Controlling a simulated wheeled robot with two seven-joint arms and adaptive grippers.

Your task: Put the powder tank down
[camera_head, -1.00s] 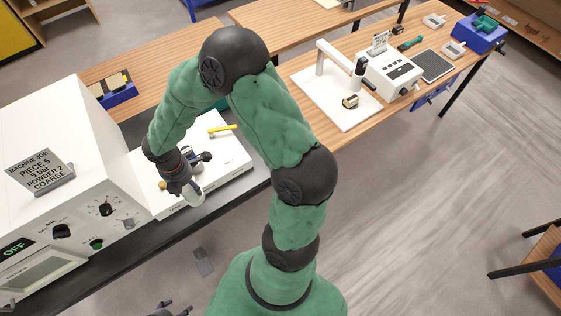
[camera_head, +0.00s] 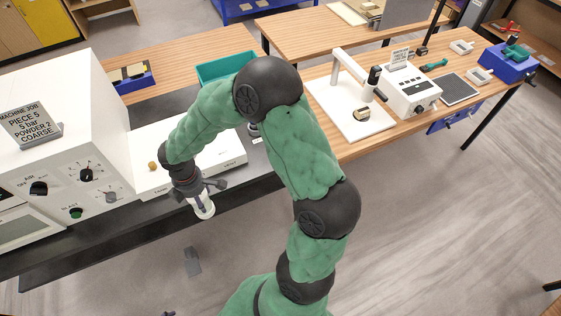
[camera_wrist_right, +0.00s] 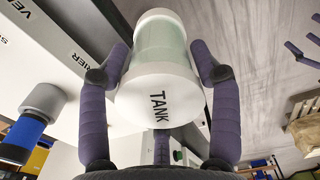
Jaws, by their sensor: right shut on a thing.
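The powder tank (camera_head: 203,207) is a white cylinder with a pale green see-through band. In the right wrist view the tank (camera_wrist_right: 160,90) shows the word TANK on its end. My right gripper (camera_head: 200,191) is shut around it, with purple fingers on both sides. The gripper holds it at the front edge of the dark bench, by the low white unit (camera_head: 228,165). I cannot tell whether the tank touches anything below. My left gripper (camera_wrist_right: 302,48) shows partly at the right of the wrist view, fingers apart and empty.
The white blasting cabinet (camera_head: 60,110) with a job sign (camera_head: 30,122) stands at left. A teal tray (camera_head: 225,70) is behind my arm. A grey object (camera_head: 192,262) lies on the floor.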

